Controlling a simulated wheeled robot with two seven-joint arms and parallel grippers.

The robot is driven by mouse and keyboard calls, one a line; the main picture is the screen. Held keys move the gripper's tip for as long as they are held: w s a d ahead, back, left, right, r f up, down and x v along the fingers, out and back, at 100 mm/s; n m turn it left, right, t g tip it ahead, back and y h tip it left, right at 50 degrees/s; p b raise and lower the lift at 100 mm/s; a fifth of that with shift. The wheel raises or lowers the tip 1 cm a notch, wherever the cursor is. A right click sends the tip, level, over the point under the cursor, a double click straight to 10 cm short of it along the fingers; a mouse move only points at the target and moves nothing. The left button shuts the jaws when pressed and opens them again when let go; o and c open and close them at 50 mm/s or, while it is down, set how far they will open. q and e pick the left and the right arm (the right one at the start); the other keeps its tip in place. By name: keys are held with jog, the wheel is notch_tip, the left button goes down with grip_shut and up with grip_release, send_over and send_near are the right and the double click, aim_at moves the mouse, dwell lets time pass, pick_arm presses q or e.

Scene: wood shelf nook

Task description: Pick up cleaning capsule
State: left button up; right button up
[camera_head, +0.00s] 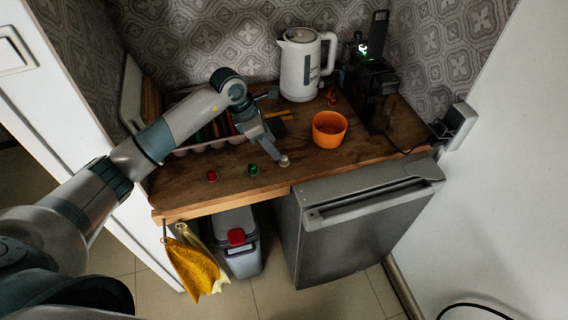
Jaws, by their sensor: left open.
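Three small capsules lie near the front of the wooden counter (200,195): a red capsule (212,176), a green capsule (252,169) and a pale grey-white capsule (284,161). The pale one looks most like the cleaning capsule, but I cannot read any marking. My left gripper (279,153) comes down from the upper left and is just above and behind the pale capsule. It is open, and its fingers are small and partly hidden. I cannot tell whether they touch the capsule. My right gripper is not in view.
An orange bowl (329,129) stands right of my left gripper. A white kettle (300,66) and a black coffee machine (370,88) stand behind. A rack of utensils (208,132) is partly hidden by my arm. The counter's front edge is close to the capsules.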

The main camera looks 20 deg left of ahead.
aim_at(284, 160)
pick_arm(q)
jog(key=shift+x, duration=0.95)
jog(key=shift+b+x, duration=1.2)
jog(key=shift+x, duration=1.45)
jog(key=shift+w+d+r, duration=0.1)
jog(key=shift+r, duration=0.05)
grip_shut()
